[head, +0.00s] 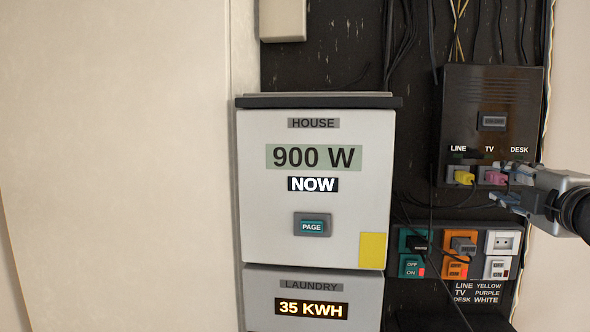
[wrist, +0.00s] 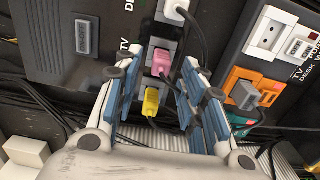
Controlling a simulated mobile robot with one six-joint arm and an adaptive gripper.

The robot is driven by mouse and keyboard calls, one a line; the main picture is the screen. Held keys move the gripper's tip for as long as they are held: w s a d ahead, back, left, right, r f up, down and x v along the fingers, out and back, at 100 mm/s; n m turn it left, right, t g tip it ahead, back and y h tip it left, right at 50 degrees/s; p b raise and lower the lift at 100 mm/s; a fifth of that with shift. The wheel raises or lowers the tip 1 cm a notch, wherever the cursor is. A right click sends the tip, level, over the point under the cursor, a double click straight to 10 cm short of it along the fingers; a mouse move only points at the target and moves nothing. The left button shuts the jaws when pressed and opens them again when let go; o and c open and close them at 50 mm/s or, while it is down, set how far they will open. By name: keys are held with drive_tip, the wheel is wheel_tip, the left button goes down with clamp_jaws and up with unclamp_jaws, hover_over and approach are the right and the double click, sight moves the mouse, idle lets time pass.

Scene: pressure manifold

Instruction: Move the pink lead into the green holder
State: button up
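The pink lead's plug (head: 495,177) sits in the port under the TV label of the black box (head: 495,105). In the wrist view the pink plug (wrist: 162,64) shows between my fingers. My gripper (head: 514,187) is open, its blue-padded fingers spread on either side of the plug; I cannot tell whether either touches it. It also shows in the wrist view (wrist: 160,82). The only green fitting I see is a green socket unit (head: 403,237) at the lower left of the socket row, with a black plug (head: 418,243) in it. Whether it is the green holder is unclear.
A yellow plug (head: 464,177) sits beside the pink one, and a white plug (wrist: 176,10) on its other side. Below are an orange socket (head: 456,262) with a grey plug and an empty white socket (head: 503,242). Loose black cables hang around. The meter cabinet (head: 315,190) stands left.

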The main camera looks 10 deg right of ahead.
sight(503, 181)
drive_tip(key=shift+p+x, duration=0.4)
drive_tip(key=shift+x, duration=1.8)
drive_tip(key=shift+c, duration=0.4)
clamp_jaws()
drive_tip(key=shift+s+f, duration=0.1)
drive_tip(key=shift+v, duration=2.9)
